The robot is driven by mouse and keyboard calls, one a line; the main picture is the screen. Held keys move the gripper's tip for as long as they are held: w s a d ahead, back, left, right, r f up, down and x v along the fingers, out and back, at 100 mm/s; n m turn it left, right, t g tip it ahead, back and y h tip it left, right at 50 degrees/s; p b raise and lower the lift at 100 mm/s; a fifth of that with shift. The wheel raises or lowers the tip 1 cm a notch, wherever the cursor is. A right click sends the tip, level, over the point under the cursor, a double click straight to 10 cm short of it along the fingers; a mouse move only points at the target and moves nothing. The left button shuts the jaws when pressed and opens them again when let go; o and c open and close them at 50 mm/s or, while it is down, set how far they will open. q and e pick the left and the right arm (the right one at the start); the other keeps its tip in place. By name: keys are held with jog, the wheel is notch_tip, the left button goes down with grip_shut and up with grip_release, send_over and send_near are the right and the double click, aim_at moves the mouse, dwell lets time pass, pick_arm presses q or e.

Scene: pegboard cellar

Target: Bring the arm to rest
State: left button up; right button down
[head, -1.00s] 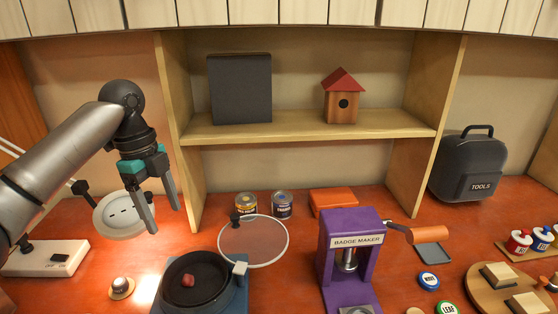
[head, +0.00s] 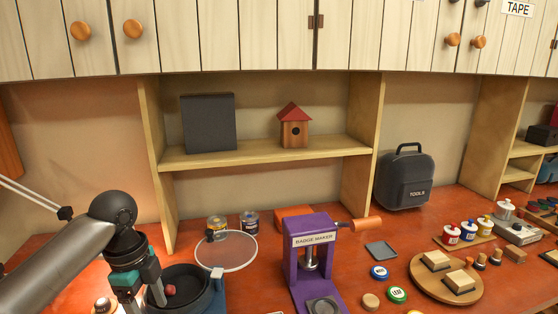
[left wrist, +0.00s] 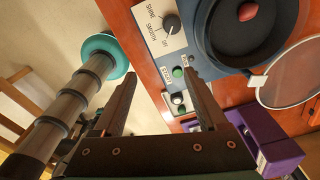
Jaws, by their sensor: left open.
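My left arm comes in from the left of the head view, and its gripper (head: 136,304) hangs low beside the black bowl (head: 188,283), its tips near the bottom edge. In the left wrist view the gripper (left wrist: 159,84) has its fingers wide apart with nothing between them. Beyond them is a machine panel (left wrist: 162,30) with a dark knob and a green button. The bowl, with a small red lump (head: 170,290) in it, also shows there (left wrist: 247,35). My right gripper is in neither view.
A wooden shelf (head: 265,154) and upper cabinets (head: 230,35) run along the back.

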pick_arm(q)
jog(key=s+d+f+n+t+h, duration=0.1)
jog(key=s+d+f+n+t, duration=0.1)
jog(key=s+d+f+n, duration=0.7)
jog(key=s+a+f+n+t+y, duration=0.1)
jog(key=s+f+n, duration=0.1)
jog(key=s+n, duration=0.35)
jog(key=s+a+f+n+t+y, duration=0.1)
jog(key=s+f+n, duration=0.1)
jog(key=s, duration=0.7)
notch_tip(320, 180, down, 25)
jog(key=g+b, duration=0.2)
jog(key=b, duration=0.3)
jog(key=s+a+f+g+b, duration=0.1)
jog(key=s+f+b, duration=0.4)
jog(key=s+f, duration=1.2)
notch_tip(320, 180, down, 4)
jog(key=shift+a+r, duration=0.1)
jog(key=shift+a, duration=0.5)
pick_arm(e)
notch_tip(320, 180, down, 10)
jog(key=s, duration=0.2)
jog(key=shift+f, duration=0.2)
